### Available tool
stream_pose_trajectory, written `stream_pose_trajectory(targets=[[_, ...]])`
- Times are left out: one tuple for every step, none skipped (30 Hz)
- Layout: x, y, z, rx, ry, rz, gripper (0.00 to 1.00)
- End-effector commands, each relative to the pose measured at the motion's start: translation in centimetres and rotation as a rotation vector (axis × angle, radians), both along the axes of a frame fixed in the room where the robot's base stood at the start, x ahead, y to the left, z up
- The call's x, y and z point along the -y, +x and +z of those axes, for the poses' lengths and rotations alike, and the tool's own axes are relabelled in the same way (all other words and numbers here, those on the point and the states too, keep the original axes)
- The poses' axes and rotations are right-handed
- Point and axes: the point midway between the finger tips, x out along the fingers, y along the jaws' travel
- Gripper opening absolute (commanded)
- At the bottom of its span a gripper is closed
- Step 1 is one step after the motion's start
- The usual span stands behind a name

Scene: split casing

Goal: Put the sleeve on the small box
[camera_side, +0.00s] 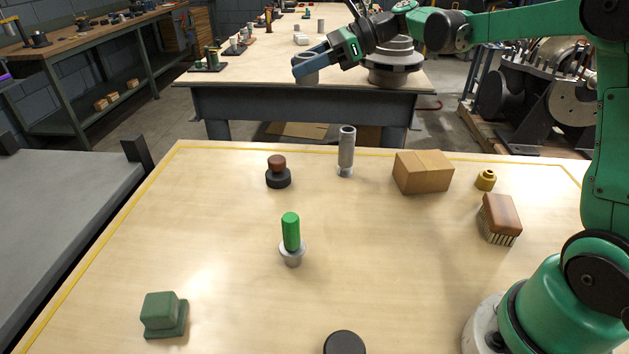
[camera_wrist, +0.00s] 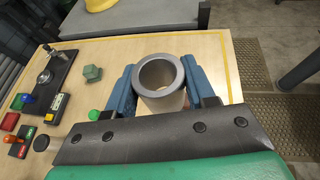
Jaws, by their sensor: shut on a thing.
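The sleeve (camera_side: 307,70) is a hollow grey metal cylinder. My gripper (camera_side: 312,62) is shut on it and holds it raised well above the light wooden table, toward its far side. In the wrist view the sleeve (camera_wrist: 160,76) sits between the two blue fingers of my gripper (camera_wrist: 163,92), its open round rim facing the camera. The small box (camera_side: 423,173) is brown cardboard and stands at the back right of the table, apart from the sleeve. I do not see the box in the wrist view.
A grey upright tube (camera_side: 346,150) stands left of the box. A red-topped black knob (camera_side: 277,172), a green-topped pin (camera_side: 291,235), a green block (camera_side: 165,314), a brass knob (camera_side: 485,180) and a brush (camera_side: 500,218) are spread around. The table's left middle is clear.

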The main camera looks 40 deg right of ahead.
Motion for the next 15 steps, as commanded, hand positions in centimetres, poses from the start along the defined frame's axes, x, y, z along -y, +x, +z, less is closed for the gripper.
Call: stream_pose_trajectory(targets=[[3.2,-1.1,0.5,0.000,0.000,-0.043,0.00],[4.8,-1.8,0.8,-0.001,0.000,-0.061,0.00],[6.8,-2.8,1.2,0.000,0.001,-0.084,0.00],[8.2,-3.7,1.5,0.000,0.001,-0.102,0.00],[9.5,-4.5,1.8,0.000,0.002,-0.117,0.00],[11.1,-5.6,2.1,0.001,0.003,-0.137,0.00],[12.1,-6.4,2.4,0.002,0.004,-0.150,0.00],[13.0,-7.2,2.6,0.004,0.005,-0.164,0.00],[14.1,-8.2,2.9,0.006,0.006,-0.179,0.00],[14.8,-8.9,3.1,0.006,0.007,-0.189,0.00],[15.3,-9.5,3.2,0.008,0.009,-0.198,0.00],[15.9,-10.1,3.4,0.008,0.009,-0.207,0.00],[16.3,-10.6,3.5,0.010,0.009,-0.213,0.00],[16.6,-10.9,3.6,0.012,0.010,-0.218,0.00],[16.9,-11.3,3.6,0.012,0.011,-0.223,0.00]])
